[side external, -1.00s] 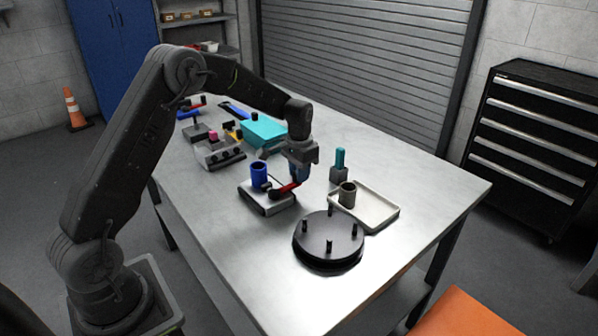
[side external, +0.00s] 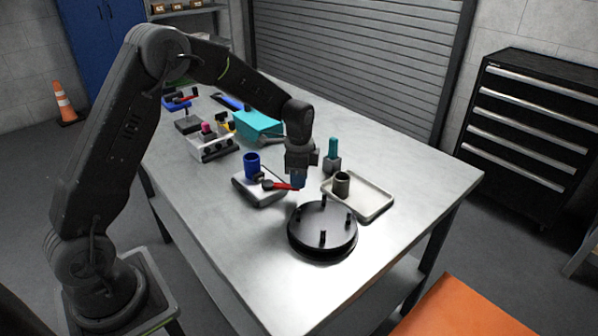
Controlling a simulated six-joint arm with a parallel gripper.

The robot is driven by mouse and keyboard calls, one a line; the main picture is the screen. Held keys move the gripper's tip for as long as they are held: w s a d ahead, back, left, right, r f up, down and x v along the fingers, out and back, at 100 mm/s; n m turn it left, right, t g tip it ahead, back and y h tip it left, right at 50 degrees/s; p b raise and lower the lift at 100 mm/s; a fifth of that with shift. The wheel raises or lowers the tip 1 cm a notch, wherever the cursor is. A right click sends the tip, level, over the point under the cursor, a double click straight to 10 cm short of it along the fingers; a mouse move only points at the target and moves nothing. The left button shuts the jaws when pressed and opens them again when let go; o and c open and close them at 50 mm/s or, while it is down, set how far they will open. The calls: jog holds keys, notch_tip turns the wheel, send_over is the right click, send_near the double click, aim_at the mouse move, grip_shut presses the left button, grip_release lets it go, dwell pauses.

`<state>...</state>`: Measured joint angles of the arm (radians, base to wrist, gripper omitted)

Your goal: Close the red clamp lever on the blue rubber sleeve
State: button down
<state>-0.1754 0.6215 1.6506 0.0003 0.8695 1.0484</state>
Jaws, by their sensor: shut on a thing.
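The blue rubber sleeve (side external: 252,166) stands upright on a light block-shaped base (side external: 246,188) near the middle of the table. The red clamp lever (side external: 280,185) runs from a dark pivot beside the sleeve out to the right, past the base's edge. My gripper (side external: 297,183) points down at the lever's outer end and is shut on it. The fingertips are small in this view and partly merge with the lever end. How the clamp sits around the sleeve is too small to tell.
A black round plate with upright pegs (side external: 322,232) lies just in front of my gripper. To the right are a pale tray (side external: 372,200) holding a grey-brown cup (side external: 342,184) and a teal-handled tool (side external: 333,150). A teal box (side external: 258,125) stands behind. The table's right end is clear.

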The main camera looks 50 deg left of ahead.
jog(key=s+m, duration=0.1)
jog(key=s+d+m, duration=0.1)
jog(key=m, duration=0.1)
jog(key=shift+s+d+m, duration=0.1)
jog(key=shift+d+m, duration=0.15)
jog(key=shift+m, duration=0.05)
jog(key=shift+s+d+m, duration=0.25)
jog(key=shift+s+m, duration=0.8)
jog(key=shift+m, duration=0.45)
jog(key=c, duration=1)
grip_release()
notch_tip(320, 180, up, 14)
